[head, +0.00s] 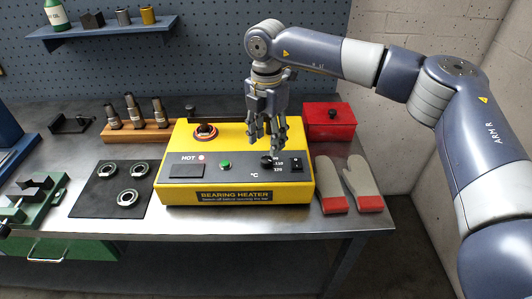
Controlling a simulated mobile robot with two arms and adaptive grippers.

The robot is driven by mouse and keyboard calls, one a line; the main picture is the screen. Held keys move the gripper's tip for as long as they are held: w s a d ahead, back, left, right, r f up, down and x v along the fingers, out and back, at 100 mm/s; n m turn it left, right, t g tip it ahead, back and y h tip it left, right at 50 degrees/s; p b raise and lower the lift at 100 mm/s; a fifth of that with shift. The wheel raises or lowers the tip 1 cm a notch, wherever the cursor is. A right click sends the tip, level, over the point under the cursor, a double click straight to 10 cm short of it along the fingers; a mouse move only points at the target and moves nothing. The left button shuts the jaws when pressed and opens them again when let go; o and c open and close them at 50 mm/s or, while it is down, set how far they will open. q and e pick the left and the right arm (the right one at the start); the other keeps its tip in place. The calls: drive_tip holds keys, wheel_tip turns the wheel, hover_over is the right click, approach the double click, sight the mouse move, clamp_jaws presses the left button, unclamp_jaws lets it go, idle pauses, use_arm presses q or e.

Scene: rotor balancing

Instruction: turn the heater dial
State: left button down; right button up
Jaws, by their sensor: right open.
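The yellow bearing heater (190,190) sits on the metal bench, with a dark display, a green button (225,163) and a black switch (296,163) on its face. The heater dial (266,161) is a small dark knob beside printed temperature numbers, partly hidden by my fingers. My right gripper (270,150) points down just above the dial, open; I cannot tell whether a fingertip touches it. A ring sits on the coil (206,131) at the heater's back left. My left gripper is not in view.
Gloves (346,186) and a red box (329,121) lie right of the heater. A black mat (96,200) with bearings lies left, with a wooden tool stand (125,132) behind it. A green vise-like fixture (35,200) stands far left. A shelf (105,32) hangs on the pegboard.

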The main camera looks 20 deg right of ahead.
sight(266, 159)
wheel_tip(266, 159, down, 7)
drive_tip(key=shift+r+p, duration=0.15)
drive_tip(key=shift+p, duration=0.5)
drive_tip(key=c, duration=1.1)
